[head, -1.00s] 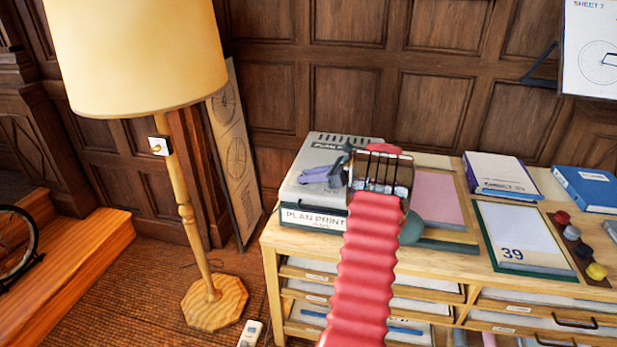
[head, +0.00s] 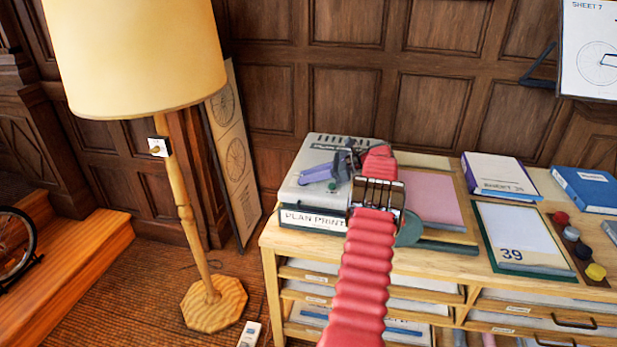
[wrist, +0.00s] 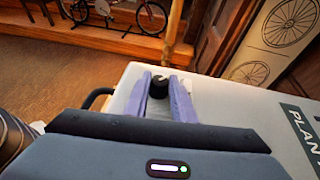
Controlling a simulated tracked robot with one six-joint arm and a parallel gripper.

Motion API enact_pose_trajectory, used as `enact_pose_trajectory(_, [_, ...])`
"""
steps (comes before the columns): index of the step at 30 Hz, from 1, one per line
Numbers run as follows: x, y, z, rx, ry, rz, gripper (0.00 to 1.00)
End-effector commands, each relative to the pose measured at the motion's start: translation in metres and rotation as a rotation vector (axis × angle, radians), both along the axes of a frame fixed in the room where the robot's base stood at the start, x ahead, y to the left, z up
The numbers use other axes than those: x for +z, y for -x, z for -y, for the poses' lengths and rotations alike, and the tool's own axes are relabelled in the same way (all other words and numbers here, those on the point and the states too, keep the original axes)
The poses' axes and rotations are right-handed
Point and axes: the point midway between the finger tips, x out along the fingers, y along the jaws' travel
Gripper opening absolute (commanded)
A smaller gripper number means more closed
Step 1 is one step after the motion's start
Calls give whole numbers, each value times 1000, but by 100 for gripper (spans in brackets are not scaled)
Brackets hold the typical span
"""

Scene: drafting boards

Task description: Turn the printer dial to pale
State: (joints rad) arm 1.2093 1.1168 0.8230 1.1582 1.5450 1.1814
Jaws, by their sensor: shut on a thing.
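The plan printer (head: 300,197) is a pale grey box with a "PLAN PRINT" label, standing on the left end of the wooden cabinet. It also fills the right of the wrist view (wrist: 240,107). My gripper (head: 318,173) is low over its top, with purple fingers pointing left. In the wrist view my gripper (wrist: 160,92) is shut on the black dial (wrist: 159,82), one finger on each side. The dial's pointer and setting marks cannot be made out. In the head view the dial is hidden or too small to tell.
A floor lamp (head: 135,55) stands left of the cabinet (head: 450,258). Framed wheel drawings (head: 236,155) lean on the wall behind. A pink sheet (head: 432,195), a board marked 39 (head: 515,232), books (head: 500,172) and several colored knobs (head: 571,233) lie to the right.

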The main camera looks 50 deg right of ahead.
Motion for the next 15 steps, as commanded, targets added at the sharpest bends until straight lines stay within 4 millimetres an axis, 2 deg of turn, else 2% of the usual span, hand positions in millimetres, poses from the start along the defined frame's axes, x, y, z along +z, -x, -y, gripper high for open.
enact_pose_trajectory(11, [1,-1,0,3,0,2,0])
enact_pose_trajectory(12, [1,-1,0,2,0,2,25])
enact_pose_trajectory(15, [1,-1,0,2,1,2,32])
